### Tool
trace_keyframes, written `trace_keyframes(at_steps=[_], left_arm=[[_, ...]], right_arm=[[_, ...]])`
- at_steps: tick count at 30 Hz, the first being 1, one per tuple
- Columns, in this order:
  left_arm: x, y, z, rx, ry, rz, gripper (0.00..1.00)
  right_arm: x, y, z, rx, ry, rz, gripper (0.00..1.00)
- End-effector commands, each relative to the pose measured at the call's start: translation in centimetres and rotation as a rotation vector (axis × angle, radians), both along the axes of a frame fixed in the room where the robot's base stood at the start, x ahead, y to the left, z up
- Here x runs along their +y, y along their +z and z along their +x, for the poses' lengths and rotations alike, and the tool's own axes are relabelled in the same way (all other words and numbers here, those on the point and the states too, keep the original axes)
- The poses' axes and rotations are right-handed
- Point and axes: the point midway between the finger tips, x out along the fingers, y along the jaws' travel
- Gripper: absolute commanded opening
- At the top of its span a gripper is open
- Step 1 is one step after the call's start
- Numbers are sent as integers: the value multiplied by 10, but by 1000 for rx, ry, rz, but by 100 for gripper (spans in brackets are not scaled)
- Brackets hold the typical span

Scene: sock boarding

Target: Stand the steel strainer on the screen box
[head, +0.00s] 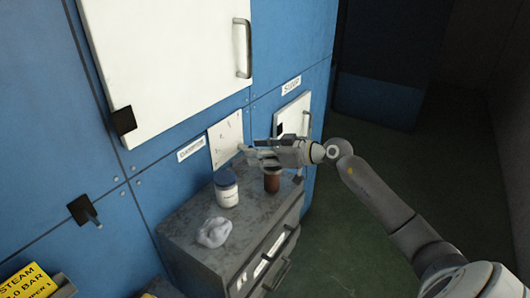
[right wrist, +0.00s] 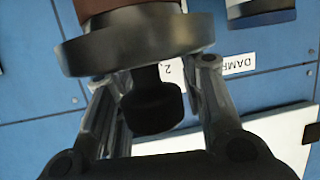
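I cannot identify a steel strainer or a screen box for sure. In the head view a brown container (head: 272,181) with a dark top stands on the grey cabinet. In the right wrist view a grey metal disc (right wrist: 140,38) with a black knob (right wrist: 152,107) sits against a brown body (right wrist: 105,8), probably this container. My right gripper (head: 243,150) reaches in from the right above the cabinet. Its two fingers (right wrist: 150,75) are spread on either side of the knob, with gaps visible. Contact with the disc cannot be told. My left gripper is out of view.
On the grey cabinet (head: 187,240) are a white jar (head: 227,190) with a blue lid and a crumpled pale cloth (head: 214,232). A white panel (head: 226,138) and a small hatch (head: 294,114) are on the blue wall behind. Open floor (head: 345,240) lies to the right.

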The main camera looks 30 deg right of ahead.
Motion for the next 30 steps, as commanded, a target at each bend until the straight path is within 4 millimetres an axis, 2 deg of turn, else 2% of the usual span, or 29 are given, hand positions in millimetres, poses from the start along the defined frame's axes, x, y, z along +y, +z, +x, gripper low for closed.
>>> trace_keyframes(at_steps=[5, 21, 30], left_arm=[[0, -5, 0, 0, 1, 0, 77], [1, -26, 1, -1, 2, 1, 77], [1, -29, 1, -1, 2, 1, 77]], right_arm=[[-7, 3, -12, 0, -1, -3, 36], [-44, 30, -84, 1, 0, 0, 36], [-53, 38, -100, 0, 0, -1, 36]])
